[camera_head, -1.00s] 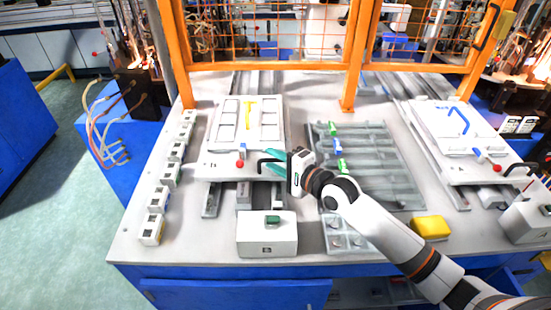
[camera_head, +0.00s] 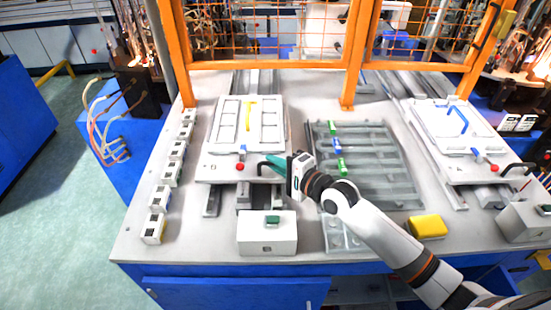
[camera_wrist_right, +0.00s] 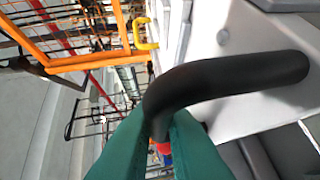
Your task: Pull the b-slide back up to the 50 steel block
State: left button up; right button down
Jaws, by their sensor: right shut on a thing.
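A white slide plate (camera_head: 204,168) with a yellow marking lies on rails at the left of the table. I take it as the b-slide, though I can read no letter. Its black bent handle (camera_head: 267,170) sticks out at the front right. My right gripper (camera_head: 282,166) is at this handle; in the right wrist view its green fingers (camera_wrist_right: 157,145) are shut around the black handle (camera_wrist_right: 215,82). Grey metal parts (camera_head: 243,197) show under the front edge of the plate. I cannot tell which is the 50 steel block. My left gripper is not in view.
A white box (camera_head: 267,240) with a green button stands in front of the slide. A column of small blocks (camera_head: 157,200) runs along the left. A grey rack (camera_head: 385,170), a yellow block (camera_head: 428,226) and a second slide (camera_head: 447,172) lie right. Orange fence posts (camera_head: 353,70) stand behind.

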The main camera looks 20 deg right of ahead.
jog(key=c, duration=1.7)
grip_release()
jog(key=shift+s+a+f, duration=0.15)
jog(key=shift+o, duration=1.1)
jog(key=shift+s, duration=0.15)
jog(key=shift+s+d, duration=0.1)
jog(key=shift+d, duration=0.1)
jog(key=b+v, duration=0.3)
jog(key=v, duration=0.8)
jog(key=shift+s, duration=0.3)
jog(key=shift+d, duration=0.15)
